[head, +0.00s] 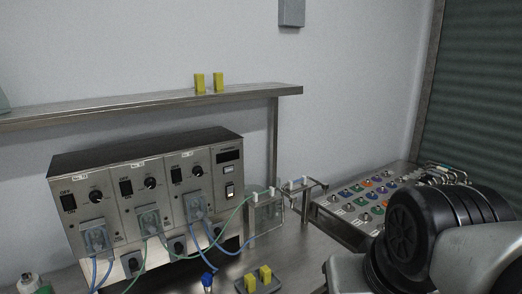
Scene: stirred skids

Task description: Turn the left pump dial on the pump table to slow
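A metal pump unit (145,165) with a dark top stands on the pump table (325,252), on the left side of the head view. Its front has three similar pump sections side by side. The left pump dial (96,196) is a small dark knob on the left section, right of a black switch (68,203). Its pointer and markings are too small to read. Similar dials sit on the middle section (151,183) and right section (198,171). My arm shows at the lower right, well apart from the pump unit. My gripper is not in view.
Blue and green tubes (215,240) loop out in front of the pumps. Yellow blocks (265,273) stand on a small dark tray at the front, and two more (200,83) on the shelf (150,108) above. A panel of coloured caps (365,195) lies to the right.

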